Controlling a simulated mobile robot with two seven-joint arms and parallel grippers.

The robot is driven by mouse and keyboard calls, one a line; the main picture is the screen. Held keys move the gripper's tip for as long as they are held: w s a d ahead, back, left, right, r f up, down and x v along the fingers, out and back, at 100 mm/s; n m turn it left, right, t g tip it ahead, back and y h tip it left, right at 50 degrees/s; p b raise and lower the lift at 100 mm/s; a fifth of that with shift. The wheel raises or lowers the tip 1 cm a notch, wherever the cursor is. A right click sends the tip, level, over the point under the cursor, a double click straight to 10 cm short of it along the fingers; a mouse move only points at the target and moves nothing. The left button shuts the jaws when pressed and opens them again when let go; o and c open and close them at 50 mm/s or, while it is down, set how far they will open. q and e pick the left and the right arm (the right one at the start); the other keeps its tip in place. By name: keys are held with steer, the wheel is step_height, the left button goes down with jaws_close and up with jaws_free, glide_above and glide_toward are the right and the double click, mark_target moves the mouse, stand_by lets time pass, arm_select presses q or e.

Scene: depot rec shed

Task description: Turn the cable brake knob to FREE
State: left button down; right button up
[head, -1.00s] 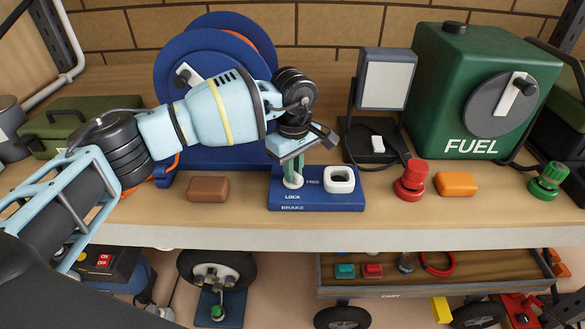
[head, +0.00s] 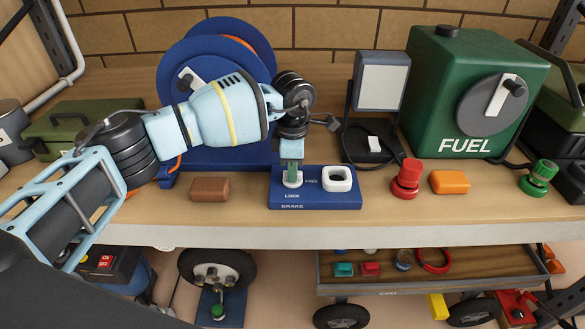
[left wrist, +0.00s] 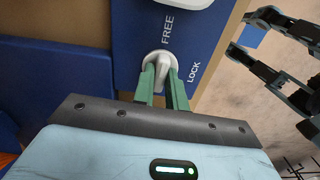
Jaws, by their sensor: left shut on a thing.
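The brake unit is a blue block (head: 320,201) on the bench, marked LOCK, FREE and BRAKE; its plate also shows in the left wrist view (left wrist: 128,32). The fingers also show in the head view (head: 292,168), and partly hide the knob. I cannot tell exactly which mark it points to. My right gripper cannot be made out.
A white ring-shaped piece (head: 338,179) is on the block's right side. A brown block (head: 210,189) lies to the left. A red knob (head: 406,180) and an orange block (head: 449,182) are to the right. A blue cable reel (head: 215,80) stands behind my left arm.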

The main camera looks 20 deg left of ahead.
arm_select(q)
steer(key=shift+n, duration=0.3)
stand_by(0.4)
steer(key=c, duration=1.4)
jaws_free()
steer(key=shift+c, duration=0.2)
steer(key=shift+r, duration=0.1)
step_height(320, 180, up, 7)
steer(key=shift+f, duration=0.2)
steer(key=shift+r, duration=0.55)
arm_select(e)
steer(key=shift+s+a+f, duration=0.1)
steer(key=shift+s+f, duration=0.3)
arm_select(q)
steer(key=shift+f, duration=0.1)
